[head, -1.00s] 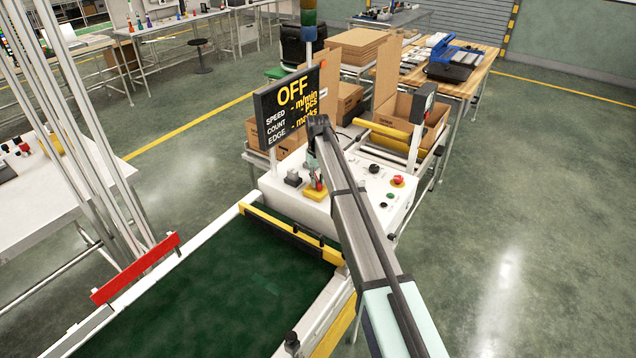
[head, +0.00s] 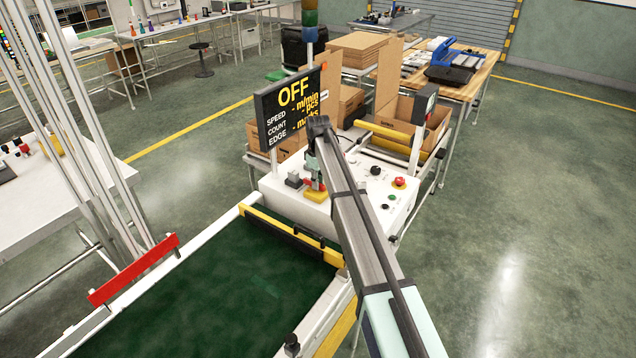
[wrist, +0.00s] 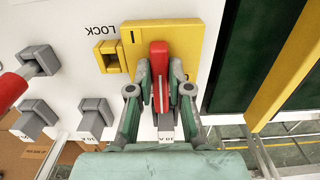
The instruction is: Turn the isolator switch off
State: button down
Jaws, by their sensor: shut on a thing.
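The isolator switch has a red handle (wrist: 159,75) on a yellow plate (wrist: 195,38) on the white control box, seen in the wrist view. My gripper (wrist: 161,72) is shut on the red handle, one finger on each side of it. In the head view the yellow plate (head: 315,196) shows on the box top below my gripper (head: 314,182), and my arm covers part of the box. A yellow LOCK piece (wrist: 109,57) sits beside the plate. The display (head: 290,105) reads OFF.
Grey switches (wrist: 93,117) and another red-handled one (wrist: 12,90) stand close to my gripper. A red emergency button (head: 399,182) is on the box's right. The green conveyor belt (head: 205,290) lies in front.

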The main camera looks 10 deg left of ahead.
dwell(0.4)
jog(key=c, duration=1.1)
grip_release()
jog(key=shift+r, duration=0.1)
notch_tip(320, 180, up, 12)
jog(key=shift+f, duration=0.1)
jog(key=shift+s+d, duration=0.1)
